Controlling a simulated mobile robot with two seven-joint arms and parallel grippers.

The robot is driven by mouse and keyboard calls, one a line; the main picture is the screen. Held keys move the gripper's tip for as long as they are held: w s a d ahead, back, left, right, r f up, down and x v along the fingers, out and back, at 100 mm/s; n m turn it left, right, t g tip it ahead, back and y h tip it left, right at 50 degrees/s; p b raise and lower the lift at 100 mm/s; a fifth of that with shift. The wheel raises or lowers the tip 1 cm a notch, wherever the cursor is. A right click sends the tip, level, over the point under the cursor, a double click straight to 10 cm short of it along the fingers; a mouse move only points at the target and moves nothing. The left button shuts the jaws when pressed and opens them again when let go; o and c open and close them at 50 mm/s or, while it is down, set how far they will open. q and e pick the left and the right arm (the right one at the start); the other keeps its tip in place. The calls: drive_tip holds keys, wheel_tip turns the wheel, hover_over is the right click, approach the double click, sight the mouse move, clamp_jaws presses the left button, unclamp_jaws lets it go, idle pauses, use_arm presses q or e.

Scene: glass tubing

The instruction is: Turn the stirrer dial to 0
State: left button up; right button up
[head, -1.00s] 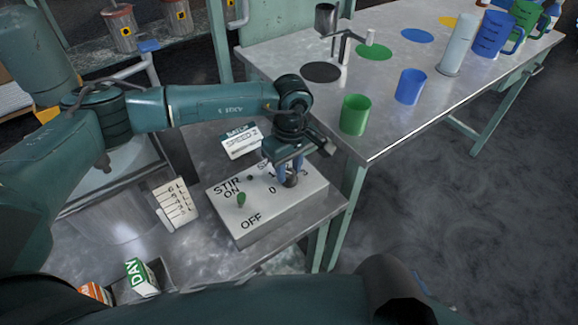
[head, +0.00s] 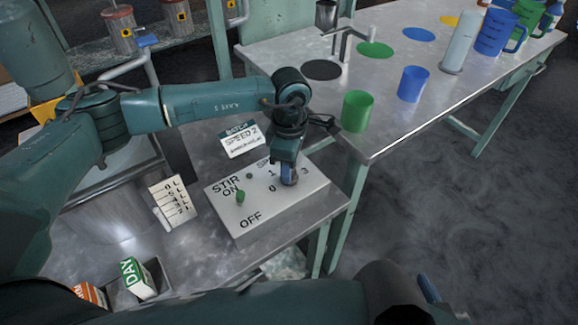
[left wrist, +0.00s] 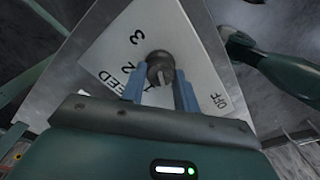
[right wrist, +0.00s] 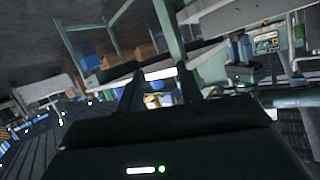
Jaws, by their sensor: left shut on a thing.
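The stirrer box (head: 290,213) is a pale box with STIR, ON, OFF and speed numbers on top. Its dark round dial (left wrist: 160,69) shows in the left wrist view, between my left gripper's blue fingers (left wrist: 160,92). My left gripper (head: 289,178) is shut on the dial from above and mostly hides it in the head view. A pale mark runs across the dial's top; I cannot tell which number it points to. My right gripper (right wrist: 158,88) is open and empty, away from the box.
A green switch (head: 240,196) stands on the box near ON. A card reading SPEED 2 (head: 242,142) stands behind the box, and a level card (head: 172,200) to its left. Green (head: 357,112) and blue (head: 411,85) cups stand on the table behind.

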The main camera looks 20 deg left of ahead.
use_arm(q)
drive_tip(key=n, duration=0.3)
drive_tip(key=shift+n, duration=0.7)
use_arm(e)
drive_tip(key=shift+s+d+r, duration=0.1)
drive_tip(key=shift+d, duration=0.05)
use_arm(q)
drive_tip(key=o, duration=0.7)
drive_tip(key=shift+o, duration=1.3)
use_arm(e)
drive_tip(key=shift+r, duration=0.15)
use_arm(q)
drive_tip(key=shift+r, duration=0.1)
use_arm(e)
drive_tip(key=shift+t, duration=0.3)
use_arm(q)
wheel_tip(320, 180, up, 13)
drive_tip(key=shift+w, duration=0.15)
use_arm(e)
drive_tip(key=shift+f, duration=0.25)
use_arm(q)
drive_tip(key=shift+a, duration=0.1)
